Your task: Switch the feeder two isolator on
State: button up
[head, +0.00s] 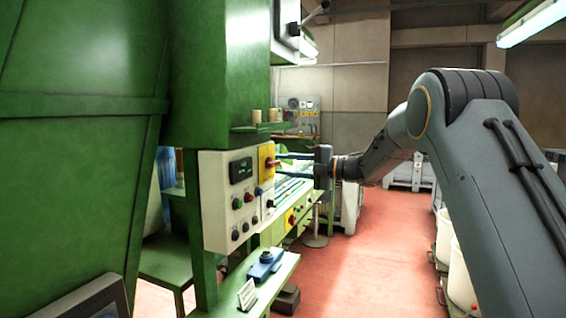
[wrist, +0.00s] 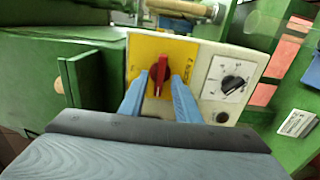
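A red rotary switch handle (wrist: 160,76) sits on a yellow plate (wrist: 143,54) in the wrist view; the handle stands about upright there. Small marks beside it are too blurred to read. My gripper (wrist: 157,84) is open, with one blue finger on each side of the handle and visible gaps between. In the head view, my gripper (head: 279,166) reaches from the right to the yellow plate (head: 264,153) on the control box. A second yellow plate with a red knob (head: 291,218) sits lower on the green machine. I cannot read which one is feeder two.
The pale control box (head: 215,190) carries a dark display (head: 241,170) and several buttons. A black dial (wrist: 233,82) is right of the yellow plate in the wrist view. A green shelf (head: 250,127) with corks juts out above. A blue object (head: 264,262) stands on the ledge below.

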jog(key=shift+w+a, duration=0.15)
jog(key=shift+a, duration=0.4)
grip_shut()
